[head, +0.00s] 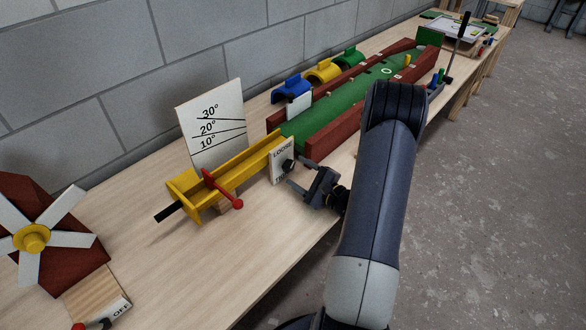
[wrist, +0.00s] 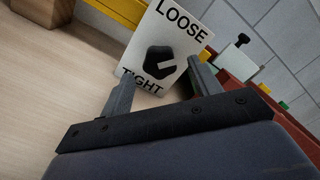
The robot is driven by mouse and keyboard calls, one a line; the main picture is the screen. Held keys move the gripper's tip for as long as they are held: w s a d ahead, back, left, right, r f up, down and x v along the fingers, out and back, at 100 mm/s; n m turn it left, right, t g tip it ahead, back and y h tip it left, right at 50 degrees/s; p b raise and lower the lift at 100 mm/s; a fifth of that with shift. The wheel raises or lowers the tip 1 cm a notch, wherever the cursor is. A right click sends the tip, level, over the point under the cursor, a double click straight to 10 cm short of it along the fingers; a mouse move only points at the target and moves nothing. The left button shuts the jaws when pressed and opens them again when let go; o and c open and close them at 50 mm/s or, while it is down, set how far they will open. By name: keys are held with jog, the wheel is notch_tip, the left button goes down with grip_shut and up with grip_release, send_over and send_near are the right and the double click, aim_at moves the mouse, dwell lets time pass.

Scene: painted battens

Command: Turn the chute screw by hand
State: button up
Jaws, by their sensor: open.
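The chute (head: 240,162) is a yellow trough on the bench, with a red-handled lever (head: 222,190) on its near side. A white plate (head: 278,152) marked LOOSE above and TIGHT below stands at its right end. The black screw knob (head: 288,166) sits on that plate. In the wrist view the knob (wrist: 160,63) is a dark, notched shape in the middle of the plate (wrist: 180,28). My gripper (head: 306,186) is just in front of the plate. Its open fingers (wrist: 160,90) lie either side of the knob's lower part in the picture; contact cannot be told.
A white angle board (head: 211,128) marked 10°, 20° and 30° stands behind the chute. A green lane with red-brown rails (head: 340,130) runs away behind my gripper. Blue (head: 291,89), yellow and green arches stand by the wall. A windmill (head: 45,240) is at left.

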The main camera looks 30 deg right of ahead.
aim_at(291, 167)
jog(key=shift+x, duration=1.5)
jog(key=c, duration=1)
